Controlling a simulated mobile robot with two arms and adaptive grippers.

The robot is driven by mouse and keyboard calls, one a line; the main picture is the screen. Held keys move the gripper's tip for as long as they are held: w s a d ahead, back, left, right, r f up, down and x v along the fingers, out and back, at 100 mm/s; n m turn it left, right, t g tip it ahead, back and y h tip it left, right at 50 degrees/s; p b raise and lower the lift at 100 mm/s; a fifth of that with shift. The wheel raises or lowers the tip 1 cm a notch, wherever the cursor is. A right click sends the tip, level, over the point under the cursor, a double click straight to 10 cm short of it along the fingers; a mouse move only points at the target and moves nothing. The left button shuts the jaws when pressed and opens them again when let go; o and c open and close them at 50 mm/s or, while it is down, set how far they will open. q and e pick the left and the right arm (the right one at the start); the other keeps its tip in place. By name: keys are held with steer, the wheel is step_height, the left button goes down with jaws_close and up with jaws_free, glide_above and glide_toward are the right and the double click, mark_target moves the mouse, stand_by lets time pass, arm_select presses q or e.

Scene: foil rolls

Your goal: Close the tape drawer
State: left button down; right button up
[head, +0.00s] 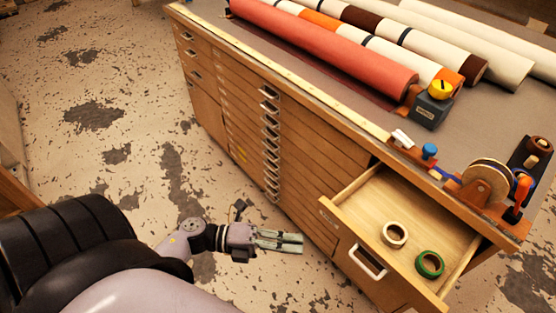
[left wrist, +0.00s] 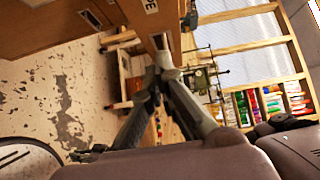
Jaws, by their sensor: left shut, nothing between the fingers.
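The tape drawer (head: 350,200) is a wooden drawer pulled out from the right end of the cabinet in the head view. A white tape roll (head: 394,235) and a green tape roll (head: 430,264) lie in it. My left gripper (head: 301,243) is shut and empty, to the left of the open drawer and apart from it, near the cabinet's lower front. In the left wrist view, my left gripper's fingers (left wrist: 164,62) meet near a wooden cabinet edge. My right gripper is not in view.
The cabinet (head: 222,85) has many shallow drawers with metal handles. Its top holds a red roll (head: 325,45), white rolls, a grey block (head: 432,110) and a tape dispenser (head: 487,180). The speckled floor (head: 95,160) to the left is clear. Shelves with colourful items (left wrist: 255,103) show in the left wrist view.

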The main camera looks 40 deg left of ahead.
mark_target(378, 189)
arm_select(q)
steer(key=w+d, duration=0.1)
steer(key=w, duration=0.1)
steer(key=w+d+p, duration=0.1)
steer(key=w+d, duration=0.2)
steer(key=w, duration=0.1)
steer(key=shift+d, duration=0.35)
steer(key=shift+w, duration=0.1)
steer(key=w+d+b, duration=0.1)
steer(key=w+b, duration=0.1)
steer(key=w, duration=0.4)
steer(key=w+d+b, duration=0.2)
steer(key=w, duration=0.5)
steer(key=w+d+b, duration=0.2)
steer(key=w, duration=0.4)
steer(key=shift+w+d+f, duration=0.1)
steer(key=shift+w+f, duration=0.1)
steer(key=shift+w+d+r+b, duration=0.15)
steer(key=shift+w+b, duration=0.15)
steer(key=shift+w, duration=0.3)
steer(key=shift+r, duration=0.1)
